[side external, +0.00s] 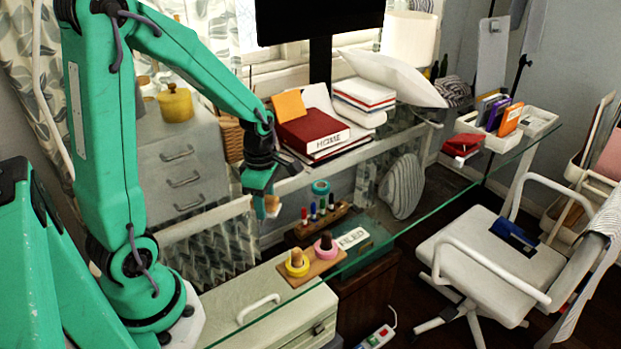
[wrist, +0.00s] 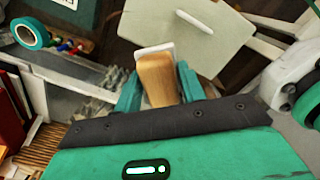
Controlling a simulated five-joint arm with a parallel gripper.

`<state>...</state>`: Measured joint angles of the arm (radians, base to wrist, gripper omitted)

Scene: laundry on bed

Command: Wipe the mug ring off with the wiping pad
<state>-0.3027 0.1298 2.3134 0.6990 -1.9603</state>
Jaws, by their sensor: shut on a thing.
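The wiping pad, with a wooden body and a white face, shows between my fingers in the wrist view (wrist: 157,80) and as a small tan piece in the side view (side external: 272,206). My gripper (side external: 266,192) is shut on it, its two green fingers on either side in the wrist view (wrist: 157,72). It is over the glass desk (side external: 400,225), left of the pen holder; I cannot tell whether the pad touches the glass. I cannot make out the mug ring in either view.
A teal tape roll (side external: 321,187), a pen holder (side external: 322,222) and a board with yellow and pink rings (side external: 313,264) are close by. Glass at the right front looks clear.

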